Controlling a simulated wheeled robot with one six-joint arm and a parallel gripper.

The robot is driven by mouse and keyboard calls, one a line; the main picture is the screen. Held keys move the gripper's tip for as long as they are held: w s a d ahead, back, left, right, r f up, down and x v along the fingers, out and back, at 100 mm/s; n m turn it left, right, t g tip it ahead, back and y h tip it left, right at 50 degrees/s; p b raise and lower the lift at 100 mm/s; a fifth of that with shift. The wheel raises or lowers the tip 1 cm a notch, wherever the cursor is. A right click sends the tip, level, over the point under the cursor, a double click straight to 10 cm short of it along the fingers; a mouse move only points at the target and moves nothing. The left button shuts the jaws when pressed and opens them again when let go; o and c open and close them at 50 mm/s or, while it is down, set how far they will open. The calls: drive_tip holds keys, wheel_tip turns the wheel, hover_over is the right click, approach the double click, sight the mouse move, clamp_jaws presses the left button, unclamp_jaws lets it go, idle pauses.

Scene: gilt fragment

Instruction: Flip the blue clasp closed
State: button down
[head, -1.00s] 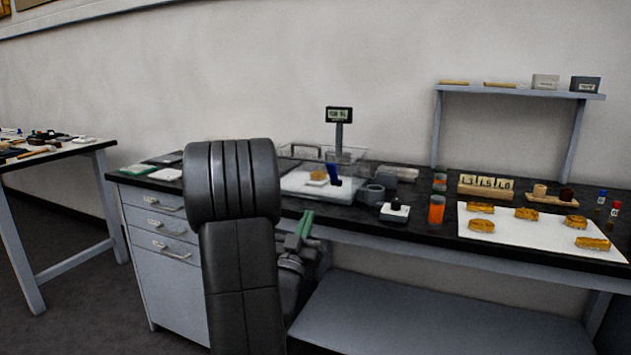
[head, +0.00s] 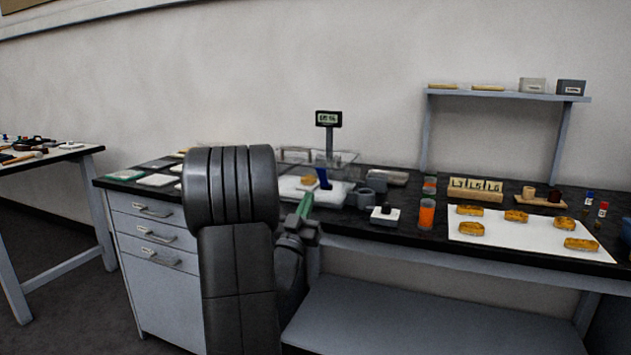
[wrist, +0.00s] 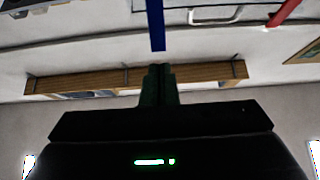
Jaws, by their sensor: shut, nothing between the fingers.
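The blue clasp (head: 322,178) is a narrow blue piece at the front of a clear case (head: 345,158) on the bench. It sticks up, slightly tilted, beside a golden fragment (head: 308,181). My gripper (head: 306,206) has green fingers and is in front of the case, just below and left of the clasp. In the wrist view my gripper (wrist: 158,70) shows its fingers shut together with nothing between them. A blue bar, which looks like the clasp (wrist: 155,25), is just beyond the fingertips, with a small gap visible. My arm hides part of the case's left side.
A display on a post (head: 328,118) stands behind the case. To its right are a grey cup (head: 365,198), a black-and-white device (head: 385,215), an orange jar (head: 426,214) and a white mat (head: 500,245) with several golden fragments. The bench's front edge (head: 400,235) runs below.

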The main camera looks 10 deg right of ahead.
sight(319, 168)
drive_tip(key=x, duration=0.7)
drive_tip(key=shift+r, duration=0.15)
drive_tip(key=shift+w+d+r+g+y+p, duration=0.15)
drive_tip(key=shift+r+g+p, duration=0.1)
drive_tip(key=shift+p, duration=0.35)
drive_tip(key=shift+w+a+r+g+y+p, duration=0.15)
drive_tip(key=shift+r+g+p, duration=0.1)
drive_tip(key=shift+p, duration=0.3)
drive_tip(key=g+y+p, duration=0.1)
drive_tip(key=p, duration=0.3)
drive_tip(key=w+d+r+g+p, duration=0.1)
drive_tip(key=p, duration=0.2)
drive_tip(key=r+g+y+p, duration=0.1)
drive_tip(key=p, duration=0.3)
drive_tip(key=shift+w+d+r+g+y+p, duration=0.2)
drive_tip(key=shift+w+d+g+y+p, duration=0.1)
drive_tip(key=shift+w+g, duration=0.1)
drive_tip(key=shift+f+b, duration=0.35)
drive_tip(key=shift+f, duration=0.1)
